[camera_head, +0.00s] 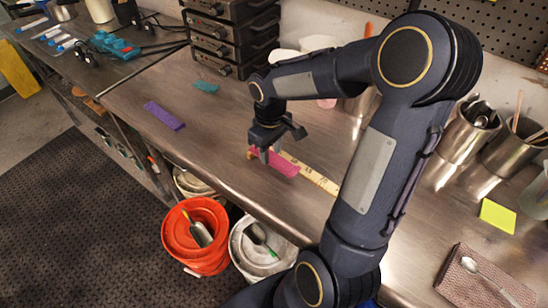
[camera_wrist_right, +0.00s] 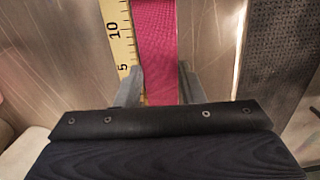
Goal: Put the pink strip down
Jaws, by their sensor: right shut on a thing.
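The pink strip (camera_head: 275,163) is at my right gripper (camera_head: 268,155), low over the metal table near its front edge. The gripper is shut on one end of the strip. In the right wrist view the pink strip (camera_wrist_right: 157,50) runs away from between the fingers of my right gripper (camera_wrist_right: 160,85). A yellow tape measure (camera_head: 312,174) lies alongside the strip on the table. I cannot tell whether the strip touches the table. My left gripper is not in view.
A purple strip (camera_head: 164,115) and a teal strip (camera_head: 206,87) lie on the table to the left. Orange (camera_head: 193,240) and white (camera_head: 256,254) buckets stand below the front edge. Metal pots (camera_head: 467,135) and a yellow note (camera_head: 497,215) are at the right. The table's left-middle is clear.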

